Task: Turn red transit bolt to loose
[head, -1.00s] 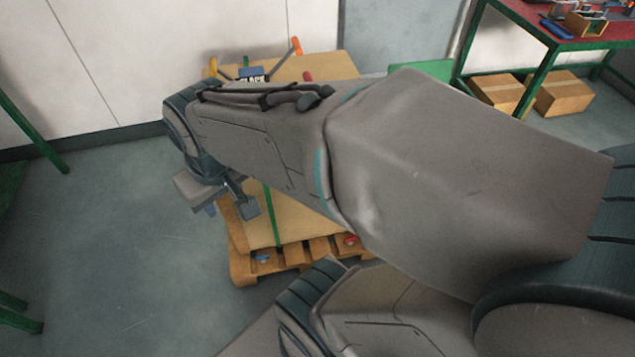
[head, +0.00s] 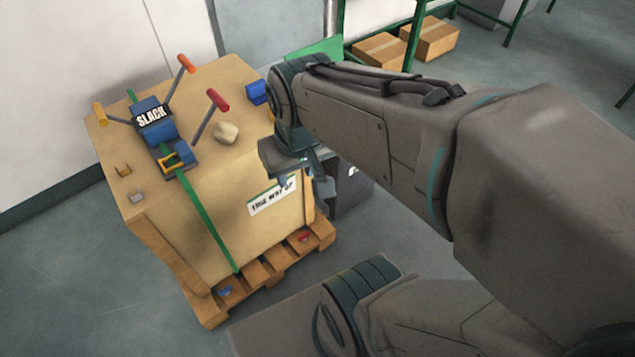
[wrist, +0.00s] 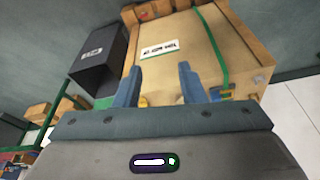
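A small red piece (head: 304,238), which looks like the red transit bolt, sits low on the pallet (head: 275,268) under a big tan crate (head: 215,225). Its setting is too small to read. A blue piece (head: 224,291) sits at the pallet's left end. My gripper (head: 312,190) is beside the crate's right edge, above the red piece and apart from it. The wrist view shows its two fingers (wrist: 159,85) spread, with nothing between them. In that view the crate (wrist: 185,62) appears upside down.
On the crate's top stand a red-handled lever (head: 212,113), orange-handled levers, a blue ratchet marked SLACK (head: 155,127) and a green strap (head: 205,218). A dark bin (head: 350,190) stands right of the crate.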

